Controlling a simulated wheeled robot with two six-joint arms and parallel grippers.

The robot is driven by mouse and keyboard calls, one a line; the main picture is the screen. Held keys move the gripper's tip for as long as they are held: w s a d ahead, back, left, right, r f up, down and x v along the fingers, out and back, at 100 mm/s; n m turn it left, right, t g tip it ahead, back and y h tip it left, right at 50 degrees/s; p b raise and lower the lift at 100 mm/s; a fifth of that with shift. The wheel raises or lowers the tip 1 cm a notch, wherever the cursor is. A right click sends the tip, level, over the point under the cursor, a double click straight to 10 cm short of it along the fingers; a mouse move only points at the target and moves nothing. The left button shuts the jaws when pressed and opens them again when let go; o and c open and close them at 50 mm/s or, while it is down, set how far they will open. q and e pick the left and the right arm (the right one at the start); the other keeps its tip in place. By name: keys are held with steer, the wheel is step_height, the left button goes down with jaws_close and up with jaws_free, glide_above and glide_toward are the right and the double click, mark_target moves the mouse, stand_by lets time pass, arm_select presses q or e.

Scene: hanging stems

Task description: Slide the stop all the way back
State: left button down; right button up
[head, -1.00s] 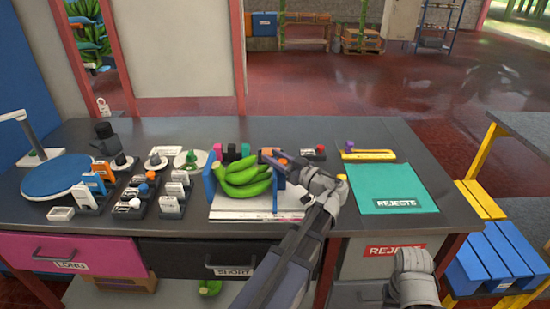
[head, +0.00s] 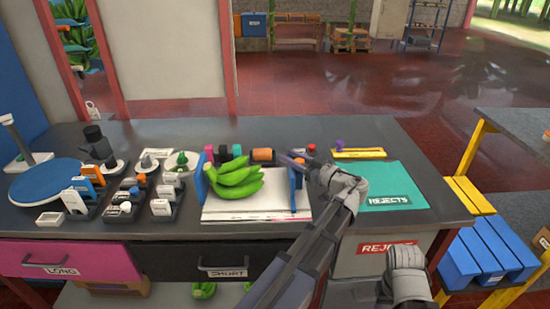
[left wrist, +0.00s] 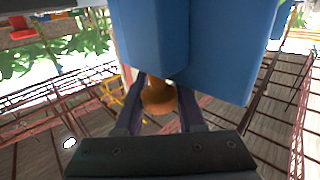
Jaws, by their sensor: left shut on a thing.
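The stop (head: 293,191) is a blue upright plate at the right end of a white measuring board (head: 250,212). It also shows as a large blue block in the left wrist view (left wrist: 210,45). My left gripper (head: 298,163) is at the stop's top, shut on its orange-brown knob (left wrist: 158,97), which sits between the fingers. A green banana bunch (head: 236,182) lies on the board at the left, against a blue end plate (head: 199,180). A gap separates the bunch from the stop. My right gripper's fingers are not visible.
A teal REJECTS mat (head: 390,182) lies to the right, with a yellow tool (head: 358,153) behind it. Stamps and a blue round plate (head: 45,182) fill the left.

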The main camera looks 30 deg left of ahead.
arm_select(q)
steer(key=shift+w+d, duration=0.25)
steer(key=shift+d, duration=0.1)
steer(key=c, duration=0.8)
jaws_free()
steer(key=v, duration=0.7)
steer(key=shift+s+d, duration=0.15)
steer(key=shift+d, duration=0.25)
steer(key=shift+r, duration=0.1)
